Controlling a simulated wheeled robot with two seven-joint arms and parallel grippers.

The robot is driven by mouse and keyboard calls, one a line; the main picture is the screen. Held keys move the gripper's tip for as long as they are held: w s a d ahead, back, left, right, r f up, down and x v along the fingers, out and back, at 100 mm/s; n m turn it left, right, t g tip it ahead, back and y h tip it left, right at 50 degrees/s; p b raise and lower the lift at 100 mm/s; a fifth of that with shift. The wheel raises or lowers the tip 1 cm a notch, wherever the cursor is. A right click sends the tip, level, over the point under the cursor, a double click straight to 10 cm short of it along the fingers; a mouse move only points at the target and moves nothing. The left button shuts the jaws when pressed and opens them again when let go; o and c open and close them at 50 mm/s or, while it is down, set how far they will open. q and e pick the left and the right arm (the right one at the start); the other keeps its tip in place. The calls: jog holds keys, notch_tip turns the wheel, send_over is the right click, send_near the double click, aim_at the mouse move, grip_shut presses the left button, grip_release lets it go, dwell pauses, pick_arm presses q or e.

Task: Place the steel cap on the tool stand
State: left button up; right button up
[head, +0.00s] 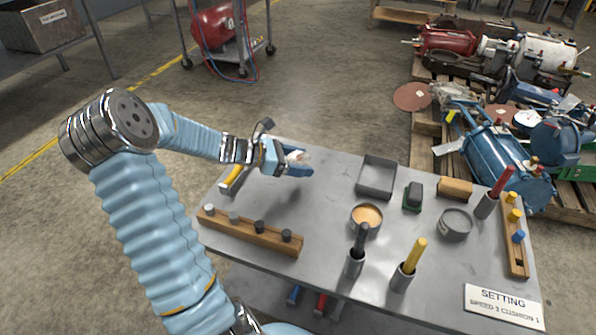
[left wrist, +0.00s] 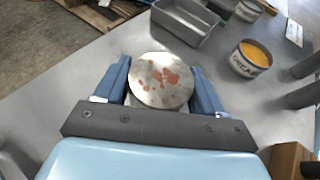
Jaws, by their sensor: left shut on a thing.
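My left gripper (head: 297,163) is shut on the steel cap (left wrist: 162,80), a round silvery disc with rusty orange patches. In the left wrist view the cap sits between the blue fingers (left wrist: 162,92). In the head view only a pale bit of the cap (head: 299,155) shows, above the table's far left part. I cannot tell for sure which thing is the tool stand. My right gripper is not in view.
The grey table (head: 320,215) also holds an empty metal tray (head: 377,190), an orange-filled tin (head: 366,216), a round grey dish (head: 455,224), and upright cups with a dark (head: 355,264) and a yellow handle (head: 403,276). Bare tabletop lies between my left gripper and the dark-pegged block.

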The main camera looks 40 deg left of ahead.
pick_arm(q)
jog(key=shift+w+a+f, duration=0.15)
jog(key=shift+a+f, duration=0.1)
jog(key=shift+f, duration=0.1)
notch_tip(320, 180, down, 3)
jog(key=shift+a+f, duration=0.1)
jog(key=o, duration=1.3)
jog(key=shift+c, duration=0.2)
jog(key=v, duration=1.2)
jog(key=shift+p, duration=0.3)
